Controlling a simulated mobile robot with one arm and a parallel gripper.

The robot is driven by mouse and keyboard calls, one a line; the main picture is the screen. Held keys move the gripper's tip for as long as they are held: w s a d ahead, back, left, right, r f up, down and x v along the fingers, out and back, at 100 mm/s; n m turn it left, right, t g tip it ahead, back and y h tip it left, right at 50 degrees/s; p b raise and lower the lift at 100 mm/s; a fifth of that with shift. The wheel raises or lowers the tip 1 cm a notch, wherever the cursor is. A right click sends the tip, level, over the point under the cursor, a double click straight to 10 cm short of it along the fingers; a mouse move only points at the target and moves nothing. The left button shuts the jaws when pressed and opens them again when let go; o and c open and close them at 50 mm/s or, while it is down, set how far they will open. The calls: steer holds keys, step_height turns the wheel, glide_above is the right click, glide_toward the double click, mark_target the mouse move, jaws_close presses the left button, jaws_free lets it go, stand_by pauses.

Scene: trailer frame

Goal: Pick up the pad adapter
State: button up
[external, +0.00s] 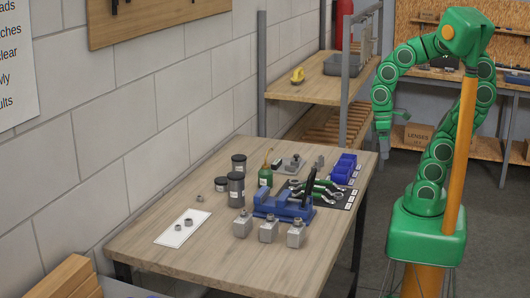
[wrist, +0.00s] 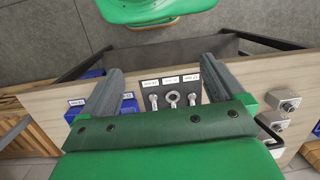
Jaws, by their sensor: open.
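I cannot tell for sure which item is the pad adapter. Three small silver blocks with round tops, a left one (external: 241,225), a middle one (external: 268,231) and a right one (external: 296,236), stand at the near side of the workbench (external: 190,262). Similar blocks show at the right of the wrist view (wrist: 289,105). Small metal rings (external: 188,222) lie on a white sheet (external: 173,239). More grey metal parts (external: 291,164) lie at the back of the bench. My gripper (external: 384,151) hangs by the bench's right edge; in the wrist view (wrist: 161,66) its fingers are apart and empty.
A blue vise (external: 284,206) stands mid-bench, beside a dark mat (external: 347,197) with wrenches (wrist: 172,99). Blue bins (external: 343,168), dark jars (external: 236,190) and a green oiler (external: 265,174) crowd the bench. Its near left part is clear. A wooden shelf (external: 315,90) stands behind.

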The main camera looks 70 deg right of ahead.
mark_target(229, 183)
steer(key=w+d+r+t+h, duration=0.15)
steer(key=w+t, duration=0.45)
steer(key=w, duration=1.5)
steer(key=w+d+r+t, duration=0.3)
steer(key=w+t, duration=0.3)
steer(key=w, duration=1.4)
steer(key=w+a+f+n+t+y, duration=0.2)
steer(key=w+a+f+n+y, duration=0.4)
steer(key=w+a, duration=0.3)
steer(key=s+a+f+n+g+y, duration=0.45)
steer(key=a+f+y, duration=0.3)
steer(key=a, duration=0.45)
steer(key=shift+t, duration=0.25)
steer(key=shift+w+d+f+x, duration=0.1)
steer(key=shift+f+x, duration=0.05)
steer(key=shift+x, duration=1)
steer(key=shift+w+d+f+x, duration=0.1)
steer(key=shift+f+x, duration=0.05)
steer(key=shift+x, duration=1.05)
steer(key=shift+w+d+f+x, duration=0.1)
steer(key=shift+f+x, duration=0.05)
steer(key=shift+x, duration=1)
jaws_close()
